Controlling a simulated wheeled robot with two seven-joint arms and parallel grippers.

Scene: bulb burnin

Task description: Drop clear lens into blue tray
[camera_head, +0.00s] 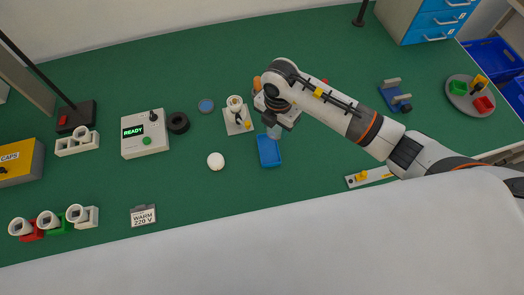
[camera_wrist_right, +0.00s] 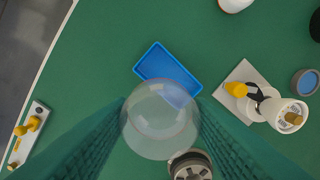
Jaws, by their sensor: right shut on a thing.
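The clear lens (camera_wrist_right: 160,112) is a see-through dome between the fingertips of my right gripper (camera_wrist_right: 160,128), which is shut on it. In the head view my right gripper (camera_head: 276,119) hangs over the far end of the blue tray, with the lens (camera_head: 274,132) just below its fingers. The blue tray (camera_head: 269,158) is a small shallow rectangle on the green mat. It also shows in the right wrist view (camera_wrist_right: 150,64), partly covered by the lens. The visible part of the tray is empty. My left gripper is out of view.
A white stand with a socket (camera_head: 236,124) is just left of the tray, and a white globe (camera_head: 215,161) lies further left. The READY box (camera_head: 145,142) and a black ring (camera_head: 178,123) are beyond. Mat in front of the tray is clear.

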